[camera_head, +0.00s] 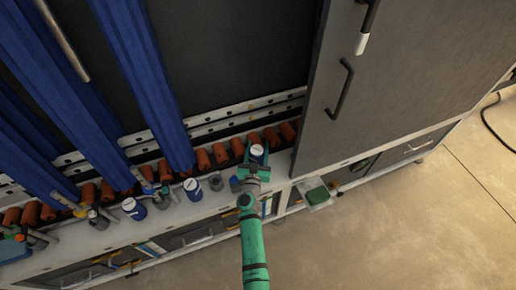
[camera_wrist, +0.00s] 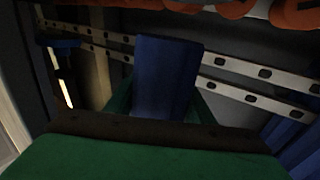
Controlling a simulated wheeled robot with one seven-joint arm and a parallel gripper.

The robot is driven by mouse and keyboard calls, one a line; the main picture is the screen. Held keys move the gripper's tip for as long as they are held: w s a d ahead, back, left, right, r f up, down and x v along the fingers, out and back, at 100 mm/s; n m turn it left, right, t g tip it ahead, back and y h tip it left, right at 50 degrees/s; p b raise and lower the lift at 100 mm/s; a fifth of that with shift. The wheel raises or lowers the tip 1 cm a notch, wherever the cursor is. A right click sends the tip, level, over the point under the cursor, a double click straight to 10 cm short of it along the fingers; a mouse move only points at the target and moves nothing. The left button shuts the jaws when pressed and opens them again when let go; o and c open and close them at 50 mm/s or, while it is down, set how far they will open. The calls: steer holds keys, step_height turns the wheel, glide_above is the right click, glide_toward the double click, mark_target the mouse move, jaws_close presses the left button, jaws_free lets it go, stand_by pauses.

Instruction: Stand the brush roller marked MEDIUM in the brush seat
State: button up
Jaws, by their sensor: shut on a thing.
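My gripper (camera_head: 256,158) is shut on a blue brush roller with a white top (camera_head: 257,150), near the row of orange rollers. In the wrist view the blue roller (camera_wrist: 167,75) is between my green fingers. Any marking on its top is too small to read. Two more blue rollers with white tops stand on the ledge to the left, one nearer (camera_head: 192,189) and one farther (camera_head: 133,208). A small grey round fitting (camera_head: 216,182) is on the ledge left of my gripper; I cannot tell whether it is the brush seat.
Orange rollers (camera_head: 203,159) line the back of the ledge. Blue vertical bars (camera_head: 150,80) rise behind. A grey door (camera_head: 400,70) with a handle (camera_head: 342,90) stands to the right. Valves and pipes (camera_head: 75,205) crowd the left. A green-topped box (camera_head: 317,196) is at the lower right. Open floor lies in front.

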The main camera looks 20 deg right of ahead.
steer(key=shift+f, duration=3.15)
steer(key=o, duration=1.3)
steer(key=shift+c, duration=0.2)
steer(key=v, duration=1)
steer(key=shift+s+a, duration=0.15)
steer(key=shift+s, duration=0.2)
